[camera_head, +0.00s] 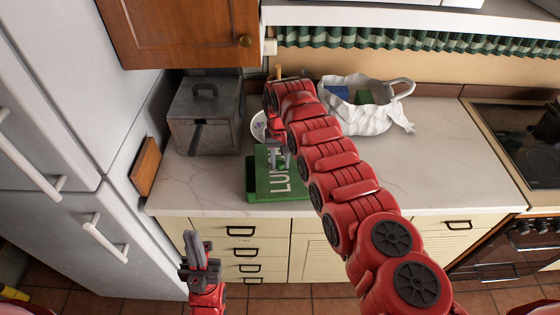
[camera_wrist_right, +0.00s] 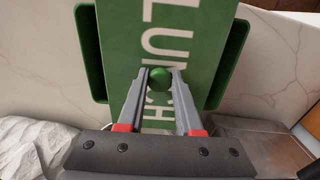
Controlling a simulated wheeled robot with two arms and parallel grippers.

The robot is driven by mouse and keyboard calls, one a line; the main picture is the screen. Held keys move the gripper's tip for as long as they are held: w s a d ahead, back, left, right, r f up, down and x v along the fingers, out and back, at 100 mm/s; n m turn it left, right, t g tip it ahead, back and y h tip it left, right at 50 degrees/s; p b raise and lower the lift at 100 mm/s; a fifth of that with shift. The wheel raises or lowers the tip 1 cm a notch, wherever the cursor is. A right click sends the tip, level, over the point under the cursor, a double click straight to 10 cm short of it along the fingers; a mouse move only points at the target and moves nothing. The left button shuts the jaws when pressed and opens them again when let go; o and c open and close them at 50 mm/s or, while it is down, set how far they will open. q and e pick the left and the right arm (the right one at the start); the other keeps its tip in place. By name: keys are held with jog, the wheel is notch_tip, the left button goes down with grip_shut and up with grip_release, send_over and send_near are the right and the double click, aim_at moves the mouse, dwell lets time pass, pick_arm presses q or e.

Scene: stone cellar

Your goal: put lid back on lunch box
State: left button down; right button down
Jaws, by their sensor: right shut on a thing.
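The green lunch box (camera_head: 250,182) stands near the counter's front edge; its darker green sides (camera_wrist_right: 91,55) show on both sides of the lid in the right wrist view. The flat green lid (camera_head: 280,184), with white "LUNCH" lettering, is over the box. My right gripper (camera_head: 279,163) reaches down from above and is shut on the lid's round green knob (camera_wrist_right: 159,78). I cannot tell whether the lid touches the box rim. My left gripper (camera_head: 194,246) is low in front of the drawers, away from the box; I cannot tell if its fingers are apart.
A grey metal box (camera_head: 205,115) with a handle stands at the back left of the counter (camera_head: 440,165). A white bag (camera_head: 368,118) stands at the back right. A plate (camera_head: 258,126) is partly hidden behind my right arm. The counter's right part is clear up to the stove (camera_head: 515,140).

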jog(key=shift+s+p, duration=0.1)
jog(key=shift+p, duration=0.35)
jog(key=shift+f+b, duration=0.2)
jog(key=shift+b, duration=0.6)
dwell(1.7)
grip_release()
dwell(0.7)
jog(key=shift+r, duration=0.15)
jog(key=shift+r+p, duration=0.3)
jog(key=shift+r, duration=3.1)
